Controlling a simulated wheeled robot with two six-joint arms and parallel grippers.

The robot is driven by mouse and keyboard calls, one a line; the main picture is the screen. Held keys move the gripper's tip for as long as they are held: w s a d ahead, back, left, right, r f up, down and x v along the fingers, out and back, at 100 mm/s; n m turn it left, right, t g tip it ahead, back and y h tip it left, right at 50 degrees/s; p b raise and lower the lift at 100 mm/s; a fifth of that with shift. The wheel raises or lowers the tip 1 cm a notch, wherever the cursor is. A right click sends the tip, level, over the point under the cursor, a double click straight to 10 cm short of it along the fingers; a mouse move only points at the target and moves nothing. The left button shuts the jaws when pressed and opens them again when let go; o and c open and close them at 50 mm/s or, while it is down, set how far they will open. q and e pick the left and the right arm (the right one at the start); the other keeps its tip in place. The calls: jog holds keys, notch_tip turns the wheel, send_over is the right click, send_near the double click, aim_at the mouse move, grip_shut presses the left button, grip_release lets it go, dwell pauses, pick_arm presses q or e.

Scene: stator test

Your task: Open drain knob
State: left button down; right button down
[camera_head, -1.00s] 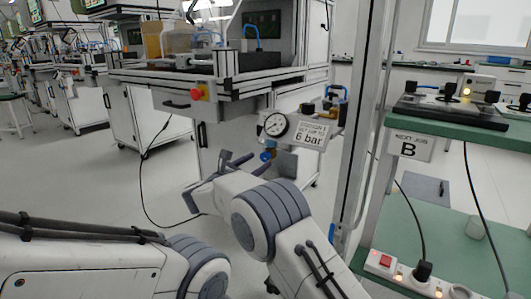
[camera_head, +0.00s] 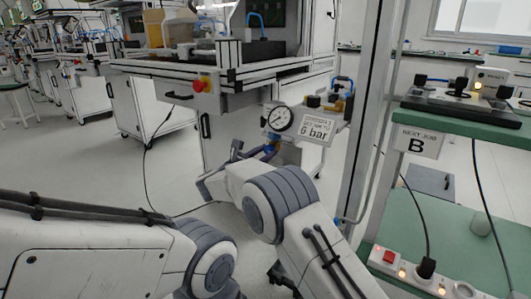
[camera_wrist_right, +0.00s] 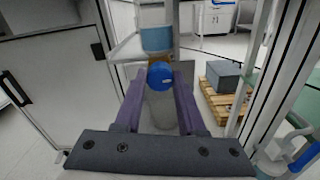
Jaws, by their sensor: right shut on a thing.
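The blue drain knob (camera_wrist_right: 160,75) is at the bottom of the air unit, below the round pressure gauge (camera_head: 278,119). It also shows in the head view (camera_head: 269,149), partly hidden by my gripper. My right gripper (camera_wrist_right: 158,82) has its two purple fingers on either side of the knob and is shut on it.
A sign reading 6 bar (camera_head: 316,130) is beside the gauge. A metal upright (camera_head: 373,110) stands right of the unit, before a green shelf (camera_head: 470,125) with a power strip (camera_head: 415,276) below. A white cabinet (camera_head: 225,145) is behind. A wooden pallet (camera_wrist_right: 224,102) bears a grey box.

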jog(key=shift+n, duration=0.4)
jog(key=n+p, duration=0.1)
jog(key=n, duration=0.1)
jog(key=shift+r+n, duration=0.15)
jog(key=shift+n, duration=0.15)
jog(key=shift+n+p, duration=0.75)
jog(key=shift+n, duration=0.85)
jog(key=shift+a, duration=0.1)
jog(key=c, duration=0.5)
grip_release()
